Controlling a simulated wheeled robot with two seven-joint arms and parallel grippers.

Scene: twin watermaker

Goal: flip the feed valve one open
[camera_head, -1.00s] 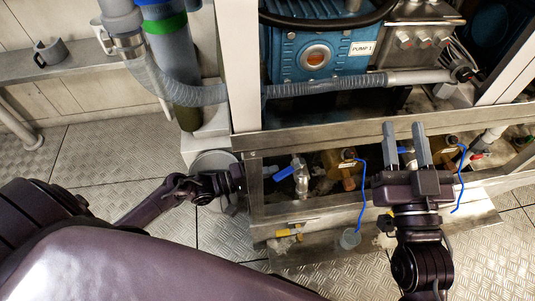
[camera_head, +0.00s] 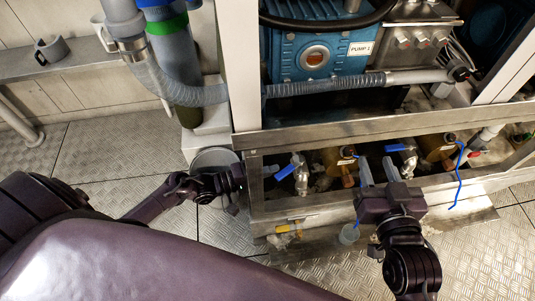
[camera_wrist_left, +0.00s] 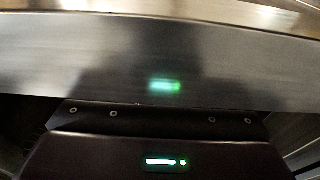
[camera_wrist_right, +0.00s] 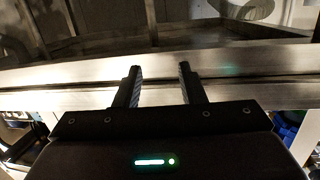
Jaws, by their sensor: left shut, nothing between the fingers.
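Two metal valves with blue lever handles sit in the low steel trough, a left one (camera_head: 300,181) and a right one (camera_head: 408,160). I cannot tell from labels which is feed valve one. The left valve's blue handle (camera_head: 287,172) slants down to the left. The right valve's blue handle (camera_head: 396,148) points left. My left gripper (camera_head: 240,175) is shut at the trough's left end, apart from the left valve; its fingertips are hard to make out. My right gripper (camera_head: 376,172) is open and empty over the front rail, between the two valves; its spread fingers also show in the right wrist view (camera_wrist_right: 162,82).
Brass-coloured bodies (camera_head: 335,160) stand beside the valves. The trough's steel rim (camera_head: 310,207) lies in front of them, and a steel beam (camera_head: 350,131) runs behind. A blue cord (camera_head: 459,180) hangs at the right. The blue pump (camera_head: 318,45) stands behind.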

